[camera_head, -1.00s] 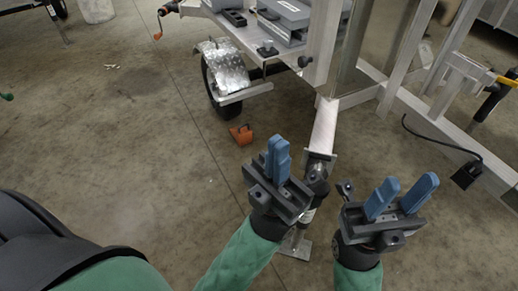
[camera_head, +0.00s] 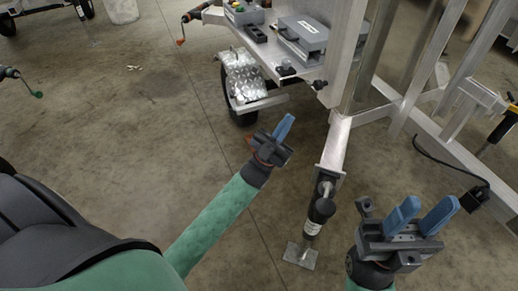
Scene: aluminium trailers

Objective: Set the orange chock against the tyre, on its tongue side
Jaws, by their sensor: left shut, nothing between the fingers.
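The orange chock (camera_head: 249,140) is mostly hidden behind my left gripper; only a small orange edge shows, on the floor near the tyre. The tyre (camera_head: 241,117) is dark and stands under a silver tread-plate fender (camera_head: 243,77); its upper part is covered. My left gripper (camera_head: 285,125) is shut and empty, its blue fingers together, in front of the chock in the picture. I cannot tell whether it touches the chock. My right gripper (camera_head: 428,208) is open and empty at the lower right, its blue fingers apart.
The trailer tongue (camera_head: 337,140) runs down to a jack (camera_head: 320,210) with a foot plate (camera_head: 299,255) on the floor. Grey cases (camera_head: 303,32) lie on the trailer deck. A black cable (camera_head: 440,160) hangs at right. The floor left of the tyre is clear.

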